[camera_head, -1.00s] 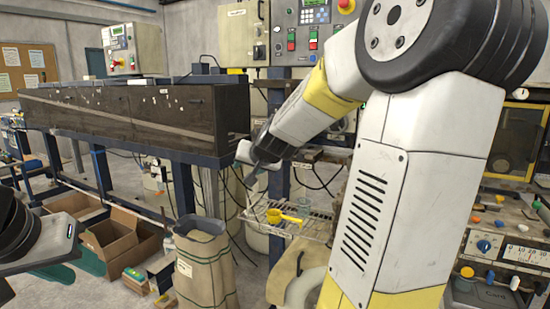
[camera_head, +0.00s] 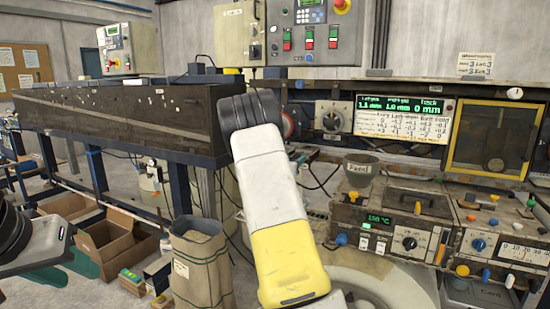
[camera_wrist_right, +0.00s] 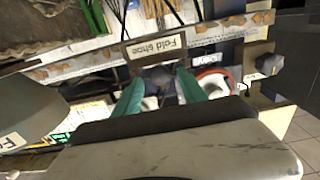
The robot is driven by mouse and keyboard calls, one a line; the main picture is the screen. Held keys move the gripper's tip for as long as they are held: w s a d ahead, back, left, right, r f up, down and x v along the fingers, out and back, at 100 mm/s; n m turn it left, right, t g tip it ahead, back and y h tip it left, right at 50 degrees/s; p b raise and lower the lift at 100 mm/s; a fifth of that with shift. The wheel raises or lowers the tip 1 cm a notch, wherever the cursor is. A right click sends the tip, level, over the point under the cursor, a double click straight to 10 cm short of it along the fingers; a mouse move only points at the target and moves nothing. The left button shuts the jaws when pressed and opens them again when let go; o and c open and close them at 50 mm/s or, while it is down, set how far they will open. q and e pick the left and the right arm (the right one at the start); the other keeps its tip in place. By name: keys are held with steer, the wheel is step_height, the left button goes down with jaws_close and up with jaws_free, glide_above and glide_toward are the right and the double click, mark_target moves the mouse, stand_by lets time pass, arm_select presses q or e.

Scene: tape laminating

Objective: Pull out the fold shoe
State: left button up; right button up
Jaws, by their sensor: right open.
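The "Fold shoe" label (camera_wrist_right: 155,47) shows in the right wrist view, on a rail above a dark knob-like part (camera_wrist_right: 157,76), which seems to belong to the fold shoe. My right gripper (camera_wrist_right: 159,92) is open, with one teal finger on each side of this dark part. I cannot tell whether the fingers touch it. In the head view my right arm hides this gripper and the fold shoe. My left gripper (camera_head: 68,268) is at the lower left of the head view, its teal fingers apart, empty and far from the machine.
A grey "Feed" cup (camera_head: 360,172) stands close to my right arm. Control boxes with knobs (camera_head: 390,225) fill the right side. In the wrist view a red-rimmed ring (camera_wrist_right: 213,80) sits right of the fingers. A sack (camera_head: 200,265) and cardboard boxes (camera_head: 110,245) stand on the floor.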

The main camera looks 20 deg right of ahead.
mark_target(296, 157)
steer(key=shift+x, duration=1.75)
steer(key=shift+c, duration=0.2)
jaws_close()
